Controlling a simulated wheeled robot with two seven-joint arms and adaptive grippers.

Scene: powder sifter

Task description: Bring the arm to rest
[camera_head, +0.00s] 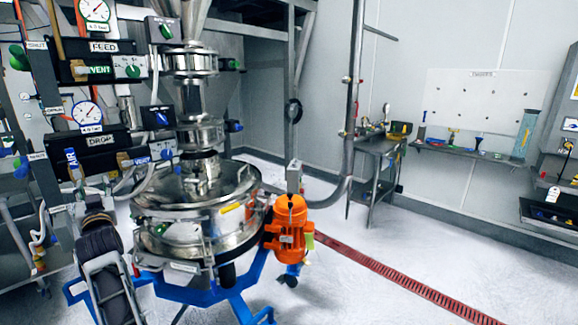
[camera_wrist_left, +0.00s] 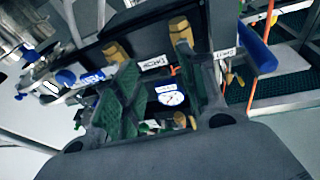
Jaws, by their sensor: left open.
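My left arm (camera_head: 108,285) comes up from the bottom left in the head view, in front of the control panel and left of the sifter. My left gripper (camera_head: 88,198) is at its upper end, small and dark against the panel's hoses. In the left wrist view the left gripper (camera_wrist_left: 160,80) shows two dark green-padded fingers spread apart, with nothing held between them. A round white gauge (camera_wrist_left: 172,99) shows behind the gap; I cannot tell its distance from the fingers. My right gripper is not in view.
The steel sifter (camera_head: 190,225) with an orange motor (camera_head: 289,230) stands close right of my left arm, on a blue frame (camera_head: 210,297). Valve boxes labelled FEED (camera_head: 103,47) and DROP (camera_head: 100,140) are above the arm.

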